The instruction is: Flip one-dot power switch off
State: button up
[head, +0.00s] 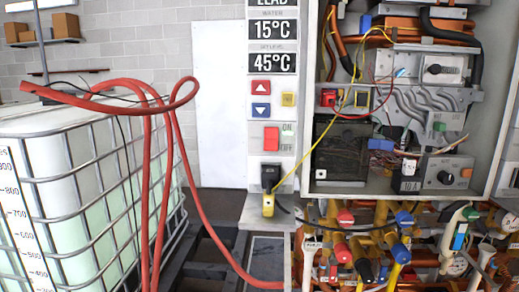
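A red rocker switch (271,138) sits on the white control panel (256,105), with "ON" printed at its upper right and "OFF" at its lower right. I cannot make out dot marks or which way it is pressed. A box with a black rotary knob (445,177) and a "10 A" label sits low in the open heater cabinet. Another box with a dark knob (435,69) sits higher up. The dots on these are too small to read. My gripper is not in view.
A black and yellow plug (268,190) hangs below the switch, with a yellow cable rising to the right. A caged white tank (75,190) with a looping red hose (165,120) stands left. Valves and pipes (375,245) crowd below the cabinet.

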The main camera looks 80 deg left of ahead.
aim_at(271, 134)
jog(key=u, duration=2.7)
